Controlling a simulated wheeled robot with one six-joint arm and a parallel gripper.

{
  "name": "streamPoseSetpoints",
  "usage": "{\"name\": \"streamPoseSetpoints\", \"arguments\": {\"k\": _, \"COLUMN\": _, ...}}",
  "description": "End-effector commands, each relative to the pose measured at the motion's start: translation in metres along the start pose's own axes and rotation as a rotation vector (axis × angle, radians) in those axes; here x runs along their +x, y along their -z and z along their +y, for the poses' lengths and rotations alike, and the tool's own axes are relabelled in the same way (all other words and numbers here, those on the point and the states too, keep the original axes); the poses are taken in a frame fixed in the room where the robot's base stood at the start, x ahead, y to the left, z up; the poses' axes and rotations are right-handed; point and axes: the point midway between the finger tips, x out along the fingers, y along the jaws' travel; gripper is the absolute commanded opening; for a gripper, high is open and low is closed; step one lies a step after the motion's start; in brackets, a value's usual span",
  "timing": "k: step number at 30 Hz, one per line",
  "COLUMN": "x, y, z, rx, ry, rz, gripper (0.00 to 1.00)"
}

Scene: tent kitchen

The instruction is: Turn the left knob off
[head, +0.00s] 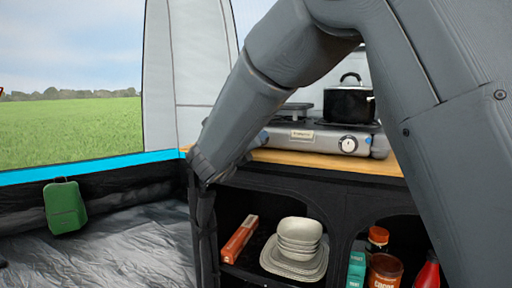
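A grey two-burner camp stove (315,138) stands on the wooden counter top. Its right knob (348,144), white-faced with a dark rim, shows on the front panel. The left end of the panel is partly covered by my arm. A small bluish round part (263,137) shows at the arm's edge there; I cannot tell whether it is the left knob, nor how it is turned. My forearm slants down in front of the counter's left end, with my dark wrist (204,165) near the counter's corner. The gripper's fingers cannot be made out.
A black lidded pot (348,103) sits on the right burner. The black shelf unit below holds stacked bowls and plates (298,245), a reddish box (240,240), jars (386,271) and a red bottle (428,272). A green bag (65,207) is at the left. The tent floor (130,250) is mostly clear.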

Motion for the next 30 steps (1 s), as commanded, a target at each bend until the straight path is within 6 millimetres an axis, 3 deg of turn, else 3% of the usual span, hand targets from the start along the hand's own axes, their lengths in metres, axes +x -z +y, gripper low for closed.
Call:
{"name": "streamPoseSetpoints", "arguments": {"k": 17, "x": -0.0003, "y": 0.0009, "z": 0.0009, "rx": 0.031, "ry": -0.002, "rz": 0.002, "gripper": 0.05}}
{"name": "streamPoseSetpoints", "arguments": {"k": 18, "x": -0.0003, "y": 0.0009, "z": 0.0009, "rx": 0.030, "ry": -0.002, "rz": 0.002, "gripper": 0.32}}
{"name": "streamPoseSetpoints", "arguments": {"k": 21, "x": -0.0002, "y": 0.0008, "z": 0.0008, "rx": 0.030, "ry": -0.002, "rz": 0.002, "gripper": 0.46}}
{"name": "streamPoseSetpoints", "arguments": {"k": 30, "x": -0.0017, "y": 0.0000, "z": 0.0004, "rx": 0.030, "ry": -0.001, "rz": 0.001, "gripper": 0.46}}
